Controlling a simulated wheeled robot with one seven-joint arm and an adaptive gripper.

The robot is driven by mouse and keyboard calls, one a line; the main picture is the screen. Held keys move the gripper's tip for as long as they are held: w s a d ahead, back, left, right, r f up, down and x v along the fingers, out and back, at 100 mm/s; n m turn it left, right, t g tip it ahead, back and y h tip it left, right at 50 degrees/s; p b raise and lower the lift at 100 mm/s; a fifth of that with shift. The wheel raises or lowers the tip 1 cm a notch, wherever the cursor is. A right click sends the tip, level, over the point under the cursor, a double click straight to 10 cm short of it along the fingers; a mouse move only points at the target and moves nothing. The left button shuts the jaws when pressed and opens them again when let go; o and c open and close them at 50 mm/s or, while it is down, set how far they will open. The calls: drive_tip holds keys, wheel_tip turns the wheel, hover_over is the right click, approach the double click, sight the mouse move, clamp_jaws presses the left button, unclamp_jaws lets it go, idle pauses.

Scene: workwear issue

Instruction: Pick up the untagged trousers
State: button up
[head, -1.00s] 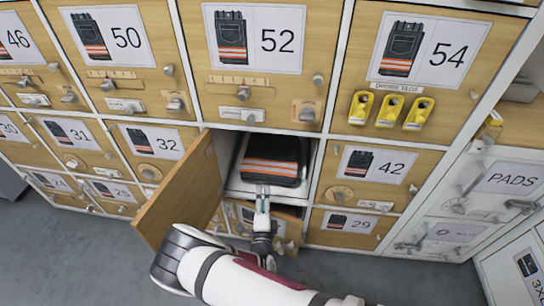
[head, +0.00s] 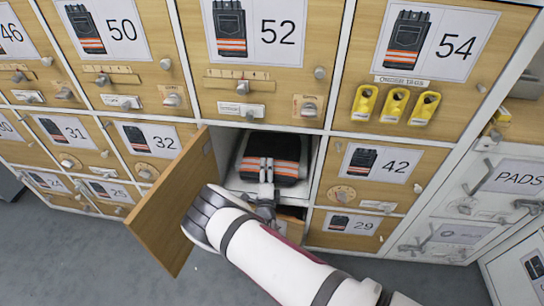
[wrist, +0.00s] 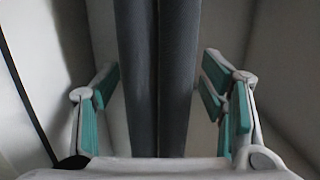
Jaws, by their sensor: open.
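Dark folded trousers (head: 270,148) with orange and pale stripes lie in the open compartment below door 52. I cannot make out a tag on them. My gripper (head: 266,170) is at the compartment's mouth, over the front of the trousers in the head view. In the wrist view, my gripper (wrist: 160,78) is open, with teal-padded fingers left and right of two dark grey folded layers (wrist: 178,85). Gaps show between the fingers and the cloth. My forearm hides part of the space below.
The compartment's wooden door (head: 172,203) stands swung open to the left of my arm. Closed doors 32 (head: 150,170) and 42 (head: 385,195) flank it. Yellow pieces (head: 395,105) hang on door 54. Pale compartment walls (wrist: 270,60) are close around my gripper.

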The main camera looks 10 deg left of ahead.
clamp_jaws()
drive_tip(key=shift+r, duration=0.15)
